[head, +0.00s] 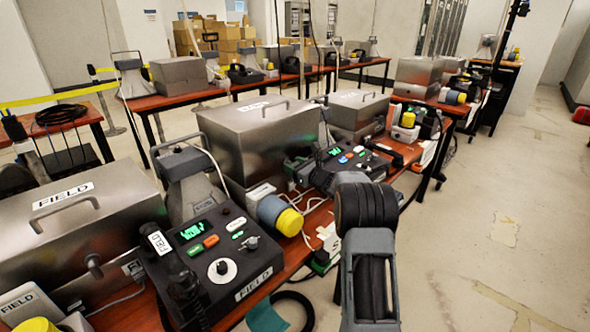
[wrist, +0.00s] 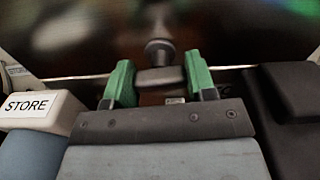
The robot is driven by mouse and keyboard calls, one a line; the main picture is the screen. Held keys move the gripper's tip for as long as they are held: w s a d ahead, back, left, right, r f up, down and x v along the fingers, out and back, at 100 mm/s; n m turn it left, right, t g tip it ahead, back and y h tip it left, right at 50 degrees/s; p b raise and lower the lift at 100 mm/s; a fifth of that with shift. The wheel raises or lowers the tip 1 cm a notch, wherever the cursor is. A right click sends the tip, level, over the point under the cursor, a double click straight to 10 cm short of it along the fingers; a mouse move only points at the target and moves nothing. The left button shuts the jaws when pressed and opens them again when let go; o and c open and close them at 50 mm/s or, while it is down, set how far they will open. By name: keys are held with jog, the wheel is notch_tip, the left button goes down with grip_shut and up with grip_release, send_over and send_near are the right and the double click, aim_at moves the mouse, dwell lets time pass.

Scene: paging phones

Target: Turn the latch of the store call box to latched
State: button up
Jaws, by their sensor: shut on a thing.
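In the wrist view my gripper (wrist: 160,73) has its two green fingers on either side of a dark latch (wrist: 160,78) and is shut on it. The latch's round hub (wrist: 158,50) sits just beyond the fingertips, against a blurred metal face. In the head view the store call box (head: 262,137) appears to be the grey metal box with a top handle, behind the control unit in the middle. My gripper (head: 298,168) is small there, at the box's front right. The latch itself is hidden in the head view.
A white unit labelled STORE (wrist: 30,107) is left of my gripper. A dark block (wrist: 295,95) is close on its right. The FIELD box (head: 60,225) and its control unit (head: 215,260) stand at the left. Open floor (head: 480,200) lies to the right.

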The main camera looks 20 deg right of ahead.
jog(key=n+b, duration=0.2)
jog(key=b, duration=0.1)
jog(key=n+b, duration=0.2)
jog(key=b, duration=0.1)
jog(key=shift+f, duration=0.4)
jog(key=n+b, duration=0.5)
jog(key=b, duration=0.3)
jog(key=shift+n, duration=0.3)
jog(key=n+b, duration=0.3)
jog(key=b, duration=0.1)
jog(key=shift+r+n, duration=0.15)
jog(key=shift+n, duration=0.15)
jog(key=shift+r+n+b, duration=0.2)
jog(key=shift+n+b, duration=0.85)
jog(key=shift+n, duration=0.65)
jog(key=o, duration=0.9)
jog(key=shift+o, duration=0.2)
jog(key=shift+s+d, duration=0.1)
jog(key=p+v, duration=0.1)
jog(key=v, duration=1.2)
jog(key=shift+s+p, duration=0.3)
jog(key=shift+p, duration=0.1)
